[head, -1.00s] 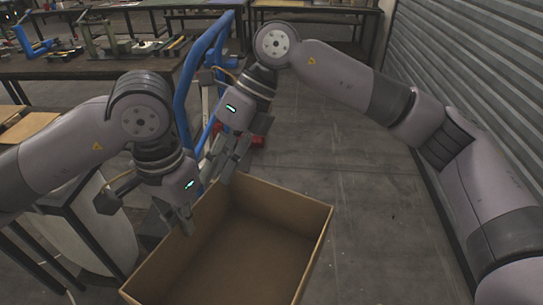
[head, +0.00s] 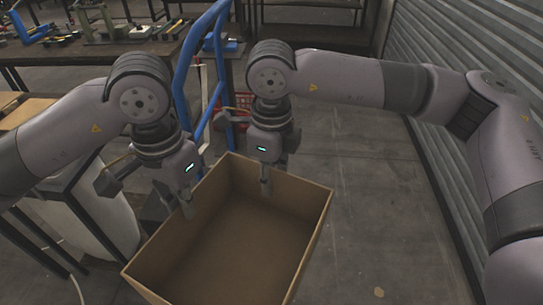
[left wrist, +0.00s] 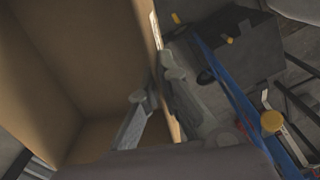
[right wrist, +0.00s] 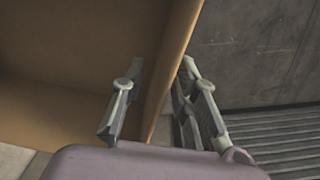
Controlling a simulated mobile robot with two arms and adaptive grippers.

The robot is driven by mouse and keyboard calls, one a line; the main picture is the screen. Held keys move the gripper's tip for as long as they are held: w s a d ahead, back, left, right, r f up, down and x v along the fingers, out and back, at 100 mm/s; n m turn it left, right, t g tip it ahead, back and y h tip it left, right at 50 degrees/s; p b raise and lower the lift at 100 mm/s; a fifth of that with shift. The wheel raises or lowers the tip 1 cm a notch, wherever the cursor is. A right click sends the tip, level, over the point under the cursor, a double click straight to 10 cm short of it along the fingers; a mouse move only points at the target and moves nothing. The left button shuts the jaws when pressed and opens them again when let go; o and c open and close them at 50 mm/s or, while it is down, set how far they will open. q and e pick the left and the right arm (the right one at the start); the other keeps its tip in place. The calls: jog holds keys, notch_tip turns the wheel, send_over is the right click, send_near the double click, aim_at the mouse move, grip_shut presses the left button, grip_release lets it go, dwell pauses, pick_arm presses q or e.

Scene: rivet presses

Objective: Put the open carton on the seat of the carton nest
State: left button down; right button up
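The open carton (head: 222,250), a brown box with its top open, is in the lower middle of the head view. My left gripper (head: 187,203) is at its left wall. In the left wrist view the fingers (left wrist: 155,95) stand either side of that wall (left wrist: 148,28), with a gap showing at the inner finger. My right gripper (head: 266,182) is at the carton's far wall. In the right wrist view its spread fingers (right wrist: 158,98) straddle the wall (right wrist: 178,35), and the inner finger is clear of it. I cannot make out the carton nest.
A blue-framed trolley (head: 182,80) with a red crate (head: 238,100) stands just behind the carton. Workbenches (head: 90,50) line the back. A dark table (head: 60,190) and white drum (head: 100,220) are at left. The floor (head: 375,200) at right is open up to the shutter.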

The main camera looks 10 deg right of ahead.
jog(key=shift+f, duration=1.45)
grip_shut()
jog(key=shift+a, duration=0.1)
pick_arm(q)
jog(key=c, duration=1.7)
grip_release()
